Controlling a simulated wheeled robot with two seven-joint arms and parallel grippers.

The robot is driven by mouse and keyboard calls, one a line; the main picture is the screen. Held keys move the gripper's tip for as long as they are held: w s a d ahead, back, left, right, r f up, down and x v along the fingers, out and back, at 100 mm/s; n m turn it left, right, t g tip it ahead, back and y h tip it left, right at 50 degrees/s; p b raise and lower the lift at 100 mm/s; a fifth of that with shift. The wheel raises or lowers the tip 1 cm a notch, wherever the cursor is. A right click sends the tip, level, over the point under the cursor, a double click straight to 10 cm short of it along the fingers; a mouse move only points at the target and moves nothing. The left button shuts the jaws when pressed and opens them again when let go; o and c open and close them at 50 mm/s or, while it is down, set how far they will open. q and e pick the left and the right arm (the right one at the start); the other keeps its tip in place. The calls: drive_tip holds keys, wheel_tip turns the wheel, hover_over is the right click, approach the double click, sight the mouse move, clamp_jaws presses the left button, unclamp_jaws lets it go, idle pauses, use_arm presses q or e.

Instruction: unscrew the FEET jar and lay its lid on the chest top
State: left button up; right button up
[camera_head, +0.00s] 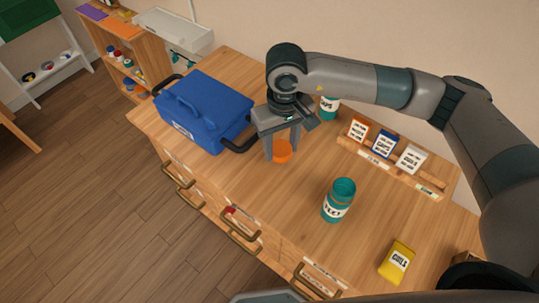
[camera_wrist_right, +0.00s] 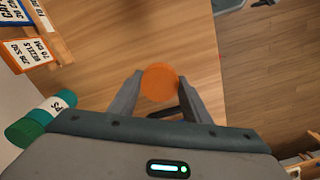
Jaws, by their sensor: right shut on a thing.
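The FEET jar (camera_head: 338,203), teal with a white label, stands upright and open on the wooden chest top (camera_head: 300,180). Its mouth shows no lid. My right gripper (camera_head: 281,152) is shut on an orange lid (camera_head: 282,151), low over the chest top between the blue box and the jar. In the right wrist view the lid (camera_wrist_right: 160,82) sits between the two fingertips (camera_wrist_right: 158,88). I cannot tell whether the lid touches the wood. My left gripper is not in view.
A blue box (camera_head: 205,108) with handles stands left of the gripper. Another teal jar (camera_head: 328,107) stands behind it. A rack (camera_head: 390,165) with cards is at the back right, and a yellow packet (camera_head: 397,261) lies front right. The wood around the lid is clear.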

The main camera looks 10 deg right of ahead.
drive_tip(key=p, duration=0.2)
hover_over(280, 175)
wheel_tip(280, 175, down, 5)
drive_tip(key=shift+f, duration=0.1)
drive_tip(key=shift+w+f, duration=0.1)
drive_tip(key=shift+f, duration=0.4)
drive_tip(key=shift+f+p, duration=0.55)
wheel_tip(280, 175, down, 2)
drive_tip(key=shift+f+p, duration=0.25)
drive_tip(key=shift+p, duration=0.2)
drive_tip(key=shift+f, duration=0.1)
